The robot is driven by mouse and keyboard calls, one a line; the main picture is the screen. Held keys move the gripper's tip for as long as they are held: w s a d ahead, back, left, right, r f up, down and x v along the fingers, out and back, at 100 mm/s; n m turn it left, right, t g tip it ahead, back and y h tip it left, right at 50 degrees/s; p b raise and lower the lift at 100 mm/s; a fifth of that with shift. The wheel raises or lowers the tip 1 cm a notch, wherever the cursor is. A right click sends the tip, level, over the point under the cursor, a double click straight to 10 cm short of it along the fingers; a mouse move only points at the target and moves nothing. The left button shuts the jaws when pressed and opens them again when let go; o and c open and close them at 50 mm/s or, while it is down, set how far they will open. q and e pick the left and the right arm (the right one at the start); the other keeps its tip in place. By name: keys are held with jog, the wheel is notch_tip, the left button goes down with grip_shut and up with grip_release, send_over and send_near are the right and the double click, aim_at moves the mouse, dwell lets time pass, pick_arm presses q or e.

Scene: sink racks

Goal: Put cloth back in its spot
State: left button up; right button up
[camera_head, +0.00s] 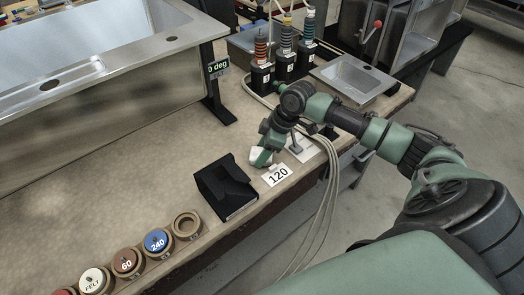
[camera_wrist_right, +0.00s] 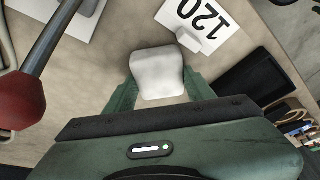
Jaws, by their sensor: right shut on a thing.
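A small white, rounded, cloth-like piece (camera_wrist_right: 158,72) sits between the green fingers of my right gripper in the wrist view. My right gripper (camera_head: 264,158) is shut on it, just above the bench top, left of the white card marked 120 (camera_head: 277,175). The white piece also shows at the fingertips in the head view (camera_head: 258,155). Whether it touches the bench is hard to tell. No other cloth is clearly visible. My left gripper is out of view.
A black open box (camera_head: 226,187) stands close in front of the gripper. A row of round holders has discs marked 240 (camera_head: 157,241), 60 and FELT, plus one empty ring (camera_head: 186,224). A red-knobbed lever (camera_wrist_right: 20,100) is near my wrist. Free bench lies left.

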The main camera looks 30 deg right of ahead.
jog(key=shift+f, duration=0.1)
jog(key=o, duration=1.2)
jog(key=v, duration=1.2)
